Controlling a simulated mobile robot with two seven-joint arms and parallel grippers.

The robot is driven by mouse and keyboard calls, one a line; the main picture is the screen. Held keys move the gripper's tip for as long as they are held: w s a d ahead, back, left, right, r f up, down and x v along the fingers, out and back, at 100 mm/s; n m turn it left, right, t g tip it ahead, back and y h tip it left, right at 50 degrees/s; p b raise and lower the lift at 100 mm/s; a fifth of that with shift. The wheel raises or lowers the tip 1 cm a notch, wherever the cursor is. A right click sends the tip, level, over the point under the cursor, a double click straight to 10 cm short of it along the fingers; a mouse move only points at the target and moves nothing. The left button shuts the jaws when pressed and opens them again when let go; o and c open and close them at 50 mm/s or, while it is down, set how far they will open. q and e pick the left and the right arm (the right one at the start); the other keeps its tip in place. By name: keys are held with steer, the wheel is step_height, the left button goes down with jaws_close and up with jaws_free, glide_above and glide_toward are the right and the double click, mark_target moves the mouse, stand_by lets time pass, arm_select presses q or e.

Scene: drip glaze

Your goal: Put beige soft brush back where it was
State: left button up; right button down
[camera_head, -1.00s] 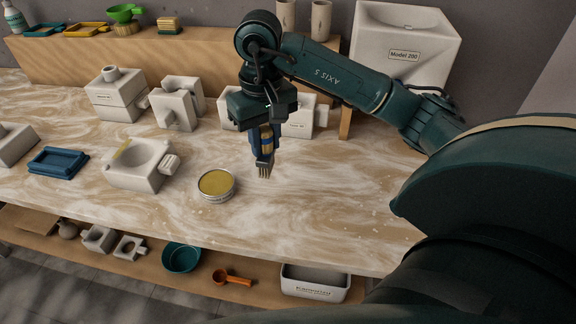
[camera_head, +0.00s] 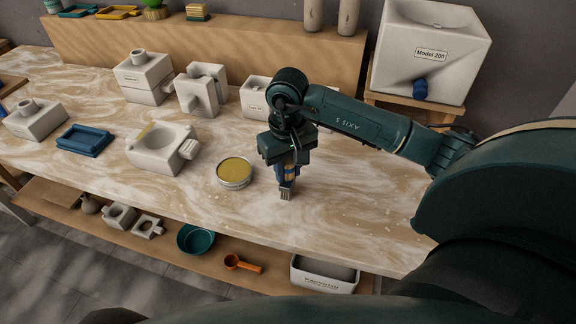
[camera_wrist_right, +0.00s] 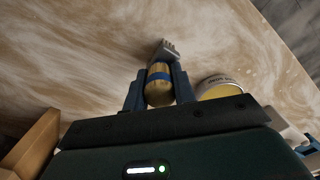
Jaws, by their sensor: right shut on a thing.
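My right gripper (camera_head: 284,172) is shut on the soft brush (camera_head: 286,194), which has a wooden handle with a blue band and pale bristles. The bristles point down close to the marbled tabletop; I cannot tell whether they touch it. In the right wrist view the brush (camera_wrist_right: 159,88) sits between the two blue fingers of the right gripper (camera_wrist_right: 160,85), its bristles pointing away from the palm. My left gripper is not in view.
A white mould with a handle (camera_head: 160,150) and a blue tray (camera_head: 84,140) are on the left of the table (camera_head: 330,215). Several white moulds stand behind. A Model 200 box (camera_head: 428,60) stands at the back right. Tabletop right of the gripper is clear.

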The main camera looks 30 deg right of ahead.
steer(key=shift+f, duration=0.1)
steer(key=c, duration=1.1)
jaws_free()
steer(key=shift+c, duration=0.2)
steer(key=shift+r, duration=0.25)
step_height(320, 180, up, 11)
steer(key=shift+f+b, duration=0.1)
steer(key=shift+b, duration=0.2)
steer(key=shift+r, duration=0.55)
